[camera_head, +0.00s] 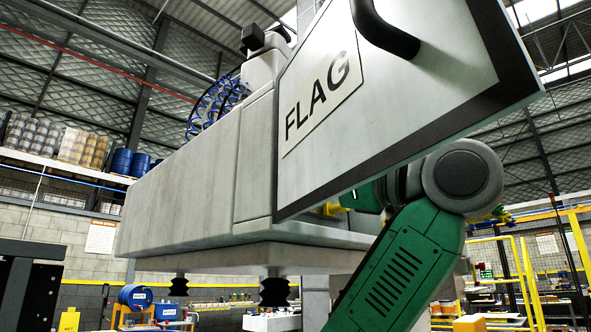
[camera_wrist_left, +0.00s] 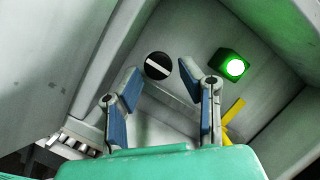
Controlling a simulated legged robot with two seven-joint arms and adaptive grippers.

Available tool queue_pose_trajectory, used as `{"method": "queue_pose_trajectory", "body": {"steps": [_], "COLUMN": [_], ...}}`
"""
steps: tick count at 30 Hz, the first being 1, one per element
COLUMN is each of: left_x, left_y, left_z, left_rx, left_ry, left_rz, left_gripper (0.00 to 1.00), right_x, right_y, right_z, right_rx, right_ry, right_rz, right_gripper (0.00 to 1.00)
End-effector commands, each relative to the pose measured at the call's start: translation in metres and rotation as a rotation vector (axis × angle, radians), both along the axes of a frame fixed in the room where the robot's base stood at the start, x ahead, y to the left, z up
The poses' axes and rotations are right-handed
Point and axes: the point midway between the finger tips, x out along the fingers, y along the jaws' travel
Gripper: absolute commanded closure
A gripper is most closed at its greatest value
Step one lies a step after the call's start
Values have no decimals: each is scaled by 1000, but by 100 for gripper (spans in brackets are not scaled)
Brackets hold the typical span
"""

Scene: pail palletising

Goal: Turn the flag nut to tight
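A large pale panel with a dark edge, marked FLAG (camera_head: 318,95), fills the upper right of the head view. A green arm of mine rises behind it, and the panel hides the arm's far end. In the left wrist view my left gripper (camera_wrist_left: 158,72) is open, its blue-padded fingers wide apart with nothing between them. Beyond the fingertips is a black round disc (camera_wrist_left: 158,66) with a white bar across it. A yellow piece (camera_wrist_left: 235,108) shows right of the right finger, partly hidden; I cannot tell whether it is the flag nut. My right gripper is not seen.
A green lamp (camera_wrist_left: 234,67) is lit in the recess, whose grey walls close in on both sides. A black curved handle (camera_head: 385,30) sticks out from the panel. A grey machine body (camera_head: 195,175) with black suction cups (camera_head: 274,291) hangs left of the panel.

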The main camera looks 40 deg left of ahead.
Motion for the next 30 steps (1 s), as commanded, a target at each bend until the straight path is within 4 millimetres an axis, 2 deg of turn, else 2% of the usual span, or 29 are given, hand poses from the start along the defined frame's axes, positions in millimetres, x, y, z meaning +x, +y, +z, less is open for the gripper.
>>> {"method": "queue_pose_trajectory", "body": {"steps": [1,3,15,16,18,24,30], "left_x": [-1,-1,-1,-1,-1,-1,-1], "left_y": [9,13,13,13,13,14,15], "left_z": [2,4,7,7,7,7,7], "left_rx": [-1,1,6,6,6,5,-4], "left_ry": [-1,-1,1,1,1,-8,-111], "left_rz": [4,2,0,0,0,1,0], "left_gripper": [66,66,66,73,98,100,100], "right_x": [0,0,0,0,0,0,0], "right_y": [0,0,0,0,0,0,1], "right_z": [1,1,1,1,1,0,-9], "right_rx": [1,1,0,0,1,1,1], "right_ry": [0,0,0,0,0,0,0], "right_rz": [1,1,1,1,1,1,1], "right_gripper": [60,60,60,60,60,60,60]}}
